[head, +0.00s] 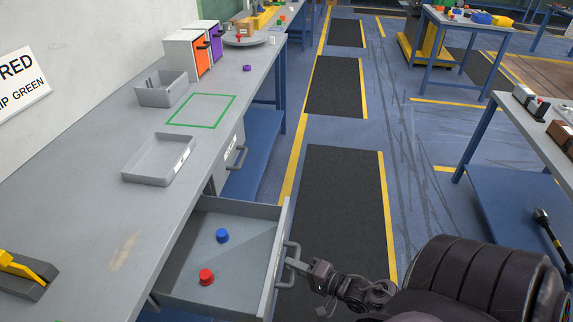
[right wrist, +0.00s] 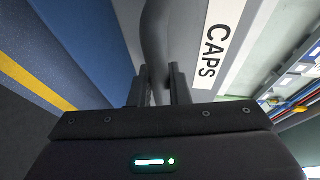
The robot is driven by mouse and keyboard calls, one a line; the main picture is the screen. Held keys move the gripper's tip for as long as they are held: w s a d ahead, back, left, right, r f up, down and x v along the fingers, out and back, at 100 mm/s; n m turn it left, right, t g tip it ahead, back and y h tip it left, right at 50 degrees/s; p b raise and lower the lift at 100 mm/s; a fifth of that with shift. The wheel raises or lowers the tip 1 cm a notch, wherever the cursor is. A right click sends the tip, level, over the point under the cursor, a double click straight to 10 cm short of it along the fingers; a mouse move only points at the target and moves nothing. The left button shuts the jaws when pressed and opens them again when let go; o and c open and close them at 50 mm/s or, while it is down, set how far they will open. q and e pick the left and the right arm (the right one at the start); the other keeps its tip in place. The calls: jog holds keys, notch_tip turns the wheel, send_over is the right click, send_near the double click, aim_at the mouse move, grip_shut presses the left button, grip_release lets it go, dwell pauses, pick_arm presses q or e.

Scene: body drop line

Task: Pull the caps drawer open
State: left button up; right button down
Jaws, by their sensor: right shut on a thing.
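The caps drawer (head: 188,281) stands pulled out from under the long grey bench, its inside showing from above. A blue cap (head: 222,236) and a red cap (head: 206,277) lie apart on its floor. My right gripper (head: 297,264) is at the drawer's front, shut on the drawer handle (head: 291,271). In the right wrist view the handle bar (right wrist: 157,45) runs between the two fingers, beside the label "CAPS" (right wrist: 213,50) on the drawer front. My left gripper is not in view.
On the bench are a shallow grey tray (head: 133,175), a grey bin (head: 148,97), a green outlined square (head: 204,124) and a purple ring (head: 247,68). A second, closed drawer handle (head: 239,156) is farther along. Another table (head: 505,108) stands at right. The aisle between is clear.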

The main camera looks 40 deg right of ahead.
dwell(0.3)
jog(key=c, duration=1.4)
grip_release()
jog(key=shift+o, duration=0.2)
jog(key=shift+s, duration=0.15)
jog(key=v, duration=0.7)
jog(key=shift+s+b, duration=0.3)
jog(key=shift+b, duration=0.05)
jog(key=shift+d, duration=0.15)
